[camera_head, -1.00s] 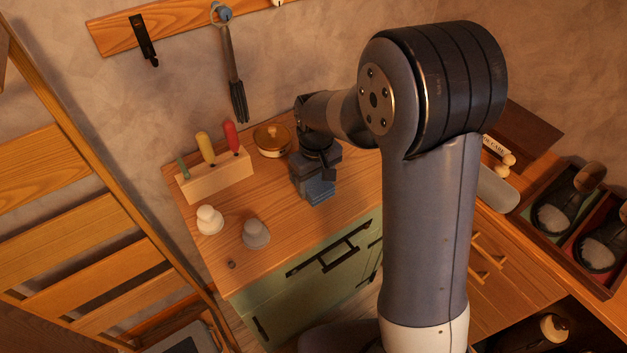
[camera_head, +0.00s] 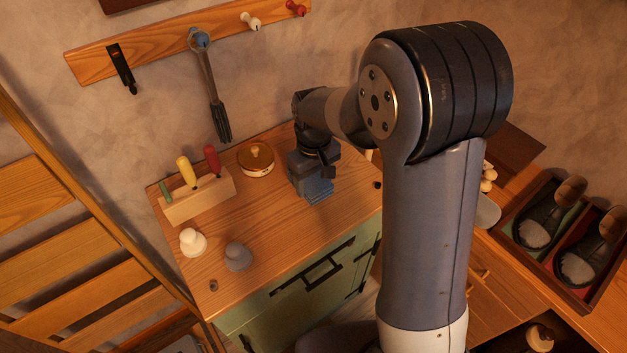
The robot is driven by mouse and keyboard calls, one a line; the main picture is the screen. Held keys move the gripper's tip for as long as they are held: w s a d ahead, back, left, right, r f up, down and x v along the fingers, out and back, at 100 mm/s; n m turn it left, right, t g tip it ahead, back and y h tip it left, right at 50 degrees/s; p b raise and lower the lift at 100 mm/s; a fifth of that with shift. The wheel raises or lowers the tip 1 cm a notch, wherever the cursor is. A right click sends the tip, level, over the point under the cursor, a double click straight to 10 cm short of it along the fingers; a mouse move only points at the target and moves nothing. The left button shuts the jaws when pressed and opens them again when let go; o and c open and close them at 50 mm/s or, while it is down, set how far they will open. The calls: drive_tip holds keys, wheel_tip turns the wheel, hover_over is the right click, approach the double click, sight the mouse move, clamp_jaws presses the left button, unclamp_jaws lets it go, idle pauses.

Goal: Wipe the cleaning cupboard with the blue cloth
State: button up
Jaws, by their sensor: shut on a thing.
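The cleaning cupboard (camera_head: 300,287) has a green front with dark handles and a wooden top (camera_head: 275,225). My gripper (camera_head: 316,180) points down over the right part of this top. It is shut on the blue cloth (camera_head: 319,190), a small blue block-like piece showing below the jaws. The cloth is at or very near the wood; I cannot tell whether it touches. My own arm hides the right end of the cupboard.
On the top stand a wooden block (camera_head: 197,200) with coloured handles, a round lidded pot (camera_head: 256,159), a white knob-shaped piece (camera_head: 193,242) and a grey one (camera_head: 238,256). A ladder (camera_head: 60,220) stands left. A tray of brushes (camera_head: 562,235) is right. The middle top is clear.

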drive_tip(key=shift+r+p, duration=1)
drive_tip(key=shift+r, duration=0.75)
